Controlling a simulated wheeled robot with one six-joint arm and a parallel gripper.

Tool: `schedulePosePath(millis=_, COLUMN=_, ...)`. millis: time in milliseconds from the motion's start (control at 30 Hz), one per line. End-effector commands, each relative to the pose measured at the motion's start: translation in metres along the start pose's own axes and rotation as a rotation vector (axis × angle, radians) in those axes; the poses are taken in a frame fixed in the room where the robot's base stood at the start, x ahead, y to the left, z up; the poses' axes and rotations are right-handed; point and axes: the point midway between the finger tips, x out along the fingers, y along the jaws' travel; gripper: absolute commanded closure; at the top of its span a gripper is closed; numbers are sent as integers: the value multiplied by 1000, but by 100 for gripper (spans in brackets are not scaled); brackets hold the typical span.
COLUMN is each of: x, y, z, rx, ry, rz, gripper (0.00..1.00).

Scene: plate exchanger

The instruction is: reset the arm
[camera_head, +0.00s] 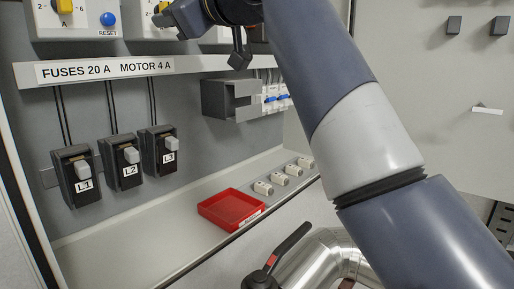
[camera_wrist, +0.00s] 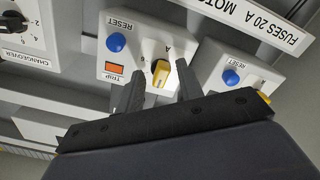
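My arm reaches from the lower right to the top of the head view. My gripper (camera_head: 178,15) is at the motor relays along the top edge there. In the wrist view my gripper (camera_wrist: 161,70) has its two dark fingers apart, with a yellow knob (camera_wrist: 160,74) showing between them and space on both sides. I cannot tell how far the fingertips are from the knob. The knob is on a white relay with a blue reset button (camera_wrist: 116,42) and an orange trip window (camera_wrist: 114,69). A second relay has a blue reset button (camera_wrist: 231,77).
Fuse holders L1 (camera_head: 76,178), L2 (camera_head: 126,163) and L3 (camera_head: 160,152) are below the labelled rail (camera_head: 190,65). A red tray (camera_head: 231,209) and several white fuses (camera_head: 278,178) lie on the ledge. A steel pipe with a black lever (camera_head: 290,245) is in front.

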Motion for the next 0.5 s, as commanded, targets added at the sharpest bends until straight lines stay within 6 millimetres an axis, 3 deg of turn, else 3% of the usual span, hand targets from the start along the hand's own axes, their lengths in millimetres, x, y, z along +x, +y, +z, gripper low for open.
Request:
schedulePosePath(millis=267, x=0, y=0, z=2, rx=-267, ry=0, rz=1, gripper=65)
schedulePosePath(millis=500, x=-51, y=0, z=2, rx=-269, ry=-1, rz=5, gripper=65)
